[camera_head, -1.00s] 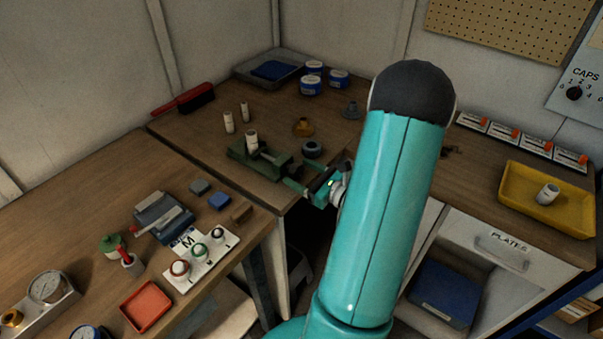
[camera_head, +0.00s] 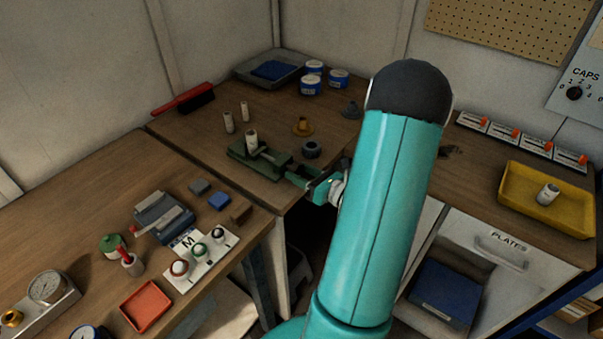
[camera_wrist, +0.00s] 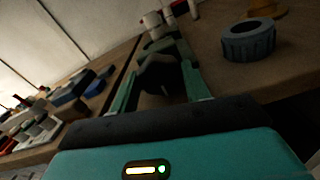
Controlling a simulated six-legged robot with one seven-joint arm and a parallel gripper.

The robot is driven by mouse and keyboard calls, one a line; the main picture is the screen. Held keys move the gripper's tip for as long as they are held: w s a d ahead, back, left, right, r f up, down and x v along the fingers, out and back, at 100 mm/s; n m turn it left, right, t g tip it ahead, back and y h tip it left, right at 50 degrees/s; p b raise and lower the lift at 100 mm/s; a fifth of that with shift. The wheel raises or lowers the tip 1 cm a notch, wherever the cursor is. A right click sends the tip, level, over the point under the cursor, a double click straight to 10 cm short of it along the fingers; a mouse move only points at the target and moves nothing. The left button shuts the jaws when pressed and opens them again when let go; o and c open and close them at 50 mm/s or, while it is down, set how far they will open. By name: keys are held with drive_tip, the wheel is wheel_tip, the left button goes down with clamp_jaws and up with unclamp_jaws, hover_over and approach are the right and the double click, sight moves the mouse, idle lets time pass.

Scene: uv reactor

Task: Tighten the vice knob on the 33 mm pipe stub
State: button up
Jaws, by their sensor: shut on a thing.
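The green vice (camera_head: 262,163) stands near the front edge of the back bench. A white pipe stub (camera_head: 251,140) stands upright at it. The stub also shows at the top of the wrist view (camera_wrist: 152,20). My gripper (camera_head: 298,178) reaches the vice's front end from the right. In the wrist view, its two green fingers (camera_wrist: 158,66) lie on either side of the dark vice knob (camera_wrist: 158,76) and are shut on it. The jaws' contact is partly hidden in the head view. I cannot tell how tightly the stub is clamped.
Two white stubs (camera_head: 229,122) stand behind the vice. A dark grey ring (camera_head: 311,149) sits right of it, close to my gripper, and a brass piece (camera_head: 303,127) stands behind that. A yellow tray (camera_head: 520,185) holds another stub at right. A gap opens below the bench edge.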

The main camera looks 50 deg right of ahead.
drive_tip(key=shift+m, duration=0.8)
drive_tip(key=o, duration=1)
drive_tip(key=s+d, duration=0.1)
drive_tip(key=s, duration=1.2)
drive_tip(key=shift+s, duration=0.35)
drive_tip(key=shift+d, duration=0.1)
drive_tip(key=shift+c, duration=0.2)
